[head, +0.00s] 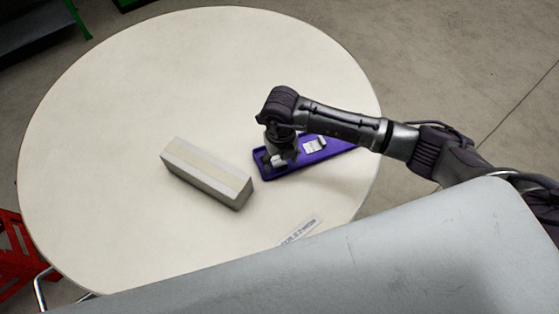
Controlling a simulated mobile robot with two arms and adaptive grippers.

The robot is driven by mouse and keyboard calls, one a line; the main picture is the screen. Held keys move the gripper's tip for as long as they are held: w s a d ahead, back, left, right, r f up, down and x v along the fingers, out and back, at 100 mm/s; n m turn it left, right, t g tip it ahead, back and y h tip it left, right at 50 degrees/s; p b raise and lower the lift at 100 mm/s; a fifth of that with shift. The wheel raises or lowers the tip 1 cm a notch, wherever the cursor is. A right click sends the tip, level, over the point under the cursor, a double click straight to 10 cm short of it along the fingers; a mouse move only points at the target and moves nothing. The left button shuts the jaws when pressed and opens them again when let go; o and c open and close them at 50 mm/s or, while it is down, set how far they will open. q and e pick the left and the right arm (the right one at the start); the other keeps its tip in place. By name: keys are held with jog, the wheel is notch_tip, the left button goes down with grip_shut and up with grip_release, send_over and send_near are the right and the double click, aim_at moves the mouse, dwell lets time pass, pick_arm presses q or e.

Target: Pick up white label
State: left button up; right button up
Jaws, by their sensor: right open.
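A white label strip with dark print (301,229) lies flat on the round table near its front right edge. Its lower left end meets a pale grey surface in the foreground, so part of it may be hidden. My right gripper (277,163) points down over the left end of a purple tray (291,170), to the upper left of the label and apart from it. It is open, and I see nothing held in it. A small whitish piece (314,145) sits in the tray just right of the gripper. My left gripper is not in view.
The round cream table (130,90) is mostly bare at the left and back. A long grey box with a beige top strip (207,172) lies left of the tray. A red crate (15,255) stands beyond the table's left edge. My right arm crosses the tray's right end.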

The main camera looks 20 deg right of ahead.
jog(key=shift+f, duration=0.5)
jog(key=shift+c, duration=0.2)
jog(key=c, duration=0.8)
